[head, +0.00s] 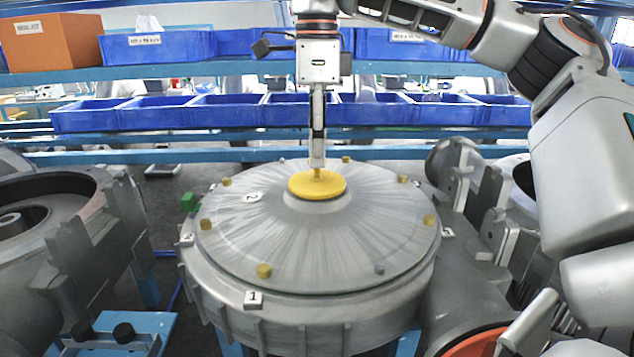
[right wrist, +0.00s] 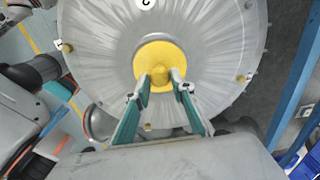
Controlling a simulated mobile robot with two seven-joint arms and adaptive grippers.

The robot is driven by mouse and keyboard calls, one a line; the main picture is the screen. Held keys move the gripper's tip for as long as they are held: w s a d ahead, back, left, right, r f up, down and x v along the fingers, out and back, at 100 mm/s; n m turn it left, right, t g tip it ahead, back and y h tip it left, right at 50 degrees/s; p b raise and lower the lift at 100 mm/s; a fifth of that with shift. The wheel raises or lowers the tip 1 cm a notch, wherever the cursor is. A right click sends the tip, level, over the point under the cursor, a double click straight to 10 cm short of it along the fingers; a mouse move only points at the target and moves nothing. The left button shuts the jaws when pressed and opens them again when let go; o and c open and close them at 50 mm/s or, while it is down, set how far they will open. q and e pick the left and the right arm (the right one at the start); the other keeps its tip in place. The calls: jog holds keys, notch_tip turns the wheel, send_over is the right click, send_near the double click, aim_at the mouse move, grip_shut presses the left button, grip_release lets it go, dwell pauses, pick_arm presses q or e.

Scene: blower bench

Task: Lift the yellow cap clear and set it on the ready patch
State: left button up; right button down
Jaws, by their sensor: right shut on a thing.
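The yellow cap (head: 330,187) is a round disc with a small knob, at the centre of the grey blower cover (head: 270,225). It appears to sit on the raised hub; I cannot tell whether there is a gap beneath it. My right gripper (head: 317,166) points straight down from above and is shut on the cap's knob. In the right wrist view its fingertips (right wrist: 161,79) are on either side of the knob, over the yellow cap (right wrist: 157,54). My left gripper is not in view. I cannot make out a ready patch.
Several yellow bolts (head: 264,271) and a grey one (head: 379,269) stand around the cover's rim. Blue bins (head: 225,112) line the shelves behind. Grey castings (head: 85,250) stand at the left. A blue stand (head: 120,337) is at the front left. My right arm fills the right side.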

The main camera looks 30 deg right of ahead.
jog(key=shift+r, duration=0.6)
jog(key=shift+r, duration=1.45)
jog(key=shift+f, duration=0.1)
